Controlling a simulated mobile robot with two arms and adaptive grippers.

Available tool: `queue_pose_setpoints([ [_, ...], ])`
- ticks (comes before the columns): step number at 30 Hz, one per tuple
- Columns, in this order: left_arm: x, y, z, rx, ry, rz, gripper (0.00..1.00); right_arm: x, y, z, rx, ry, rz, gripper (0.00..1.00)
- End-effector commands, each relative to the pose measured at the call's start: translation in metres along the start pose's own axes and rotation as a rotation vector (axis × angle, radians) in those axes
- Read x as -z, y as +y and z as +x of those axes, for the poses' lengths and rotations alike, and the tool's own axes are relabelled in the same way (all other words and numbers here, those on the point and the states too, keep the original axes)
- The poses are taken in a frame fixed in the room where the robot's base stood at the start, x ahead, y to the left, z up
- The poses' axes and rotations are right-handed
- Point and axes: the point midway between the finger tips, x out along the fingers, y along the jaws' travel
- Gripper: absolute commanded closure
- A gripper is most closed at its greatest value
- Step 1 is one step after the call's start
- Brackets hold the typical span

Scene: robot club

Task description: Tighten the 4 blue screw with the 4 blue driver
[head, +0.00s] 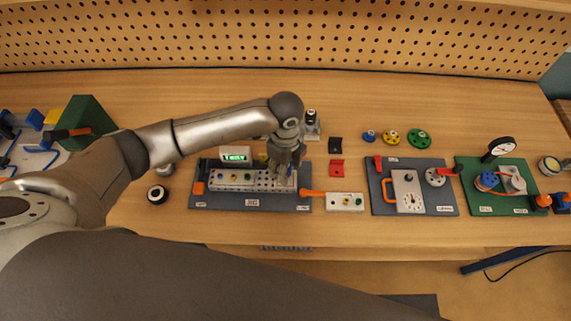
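My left gripper (285,172) points down over the right end of a pale block (225,187) on a grey-blue board (225,202). Small blue, yellow and dark dots that look like screw heads lie along the block. Their numbers are too small to read, so I cannot tell which is the 4 blue screw. A bluish patch shows between the fingers; I cannot tell whether it is the 4 blue driver, or whether the fingers are shut on it. The gripper hides the block's right end. My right gripper is not in view.
A small green-lit display (236,155) stands behind the block. An orange-handled tool (312,192) and a white box (345,202) are right of it. Farther right are a dial board (436,207) and a green gauge board (520,207). The table front is mostly clear.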

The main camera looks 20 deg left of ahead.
Motion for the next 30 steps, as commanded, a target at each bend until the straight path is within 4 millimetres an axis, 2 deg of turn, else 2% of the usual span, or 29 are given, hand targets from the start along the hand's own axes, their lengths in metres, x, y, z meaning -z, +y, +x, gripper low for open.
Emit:
queue_pose_setpoints([
  [1,-0.0002,-0.0001,-0.0001,0.0,0.0,0.0,0.63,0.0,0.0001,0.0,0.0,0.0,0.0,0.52],
  [6,-0.0002,-0.0001,-0.0001,0.0,0.0,0.001,0.85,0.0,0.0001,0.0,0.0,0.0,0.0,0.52],
  [9,-0.0003,-0.0001,-0.0001,0.0,0.0,0.002,0.94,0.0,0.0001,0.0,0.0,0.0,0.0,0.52],
  [14,-0.0008,0.0,0.0,0.0,-0.001,0.107,0.95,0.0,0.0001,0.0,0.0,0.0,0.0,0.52],
  [30,-0.0008,-0.0002,0.0006,0.0,-0.001,0.811,0.95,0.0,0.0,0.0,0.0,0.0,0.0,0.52],
])
